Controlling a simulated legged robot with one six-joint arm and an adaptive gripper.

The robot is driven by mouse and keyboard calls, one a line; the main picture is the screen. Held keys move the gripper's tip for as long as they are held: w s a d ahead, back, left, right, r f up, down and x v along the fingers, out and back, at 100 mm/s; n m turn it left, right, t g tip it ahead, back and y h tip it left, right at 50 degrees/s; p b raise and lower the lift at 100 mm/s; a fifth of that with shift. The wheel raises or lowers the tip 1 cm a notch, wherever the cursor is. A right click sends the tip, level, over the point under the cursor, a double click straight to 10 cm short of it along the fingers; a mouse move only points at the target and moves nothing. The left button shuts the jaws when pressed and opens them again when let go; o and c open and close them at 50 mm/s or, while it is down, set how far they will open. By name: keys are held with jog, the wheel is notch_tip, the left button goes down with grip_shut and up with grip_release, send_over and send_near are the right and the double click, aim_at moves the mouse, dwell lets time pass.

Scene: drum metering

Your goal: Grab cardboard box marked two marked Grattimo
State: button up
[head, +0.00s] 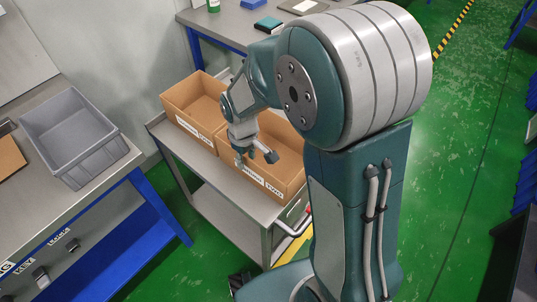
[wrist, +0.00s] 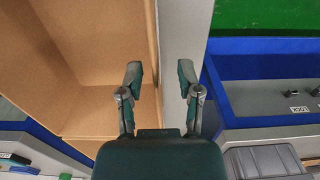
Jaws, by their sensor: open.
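Two open-topped cardboard boxes stand on a grey cart in the head view. The right box (head: 286,185) has white labels on its front wall, partly covered by my gripper and too small to read surely. The left box (head: 197,96) also has white labels. My gripper (head: 256,160) is open at the right box's front wall. In the wrist view my gripper (wrist: 160,75) has its two fingers apart, with the rim of a cardboard box (wrist: 152,40) running between them. I cannot tell whether the fingers touch the wall.
The grey cart (head: 238,225) has a handle at its right end. A grey bin (head: 75,140) stands on a blue-framed workbench at the left. Another bench (head: 230,22) with small items is behind. Green floor (head: 455,150) is clear at the right.

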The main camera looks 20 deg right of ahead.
aim_at(250, 167)
jog(key=f, duration=0.5)
jog(key=shift+d+f, duration=0.25)
jog(key=shift+d, duration=0.1)
jog(key=shift+a, duration=0.15)
grip_shut()
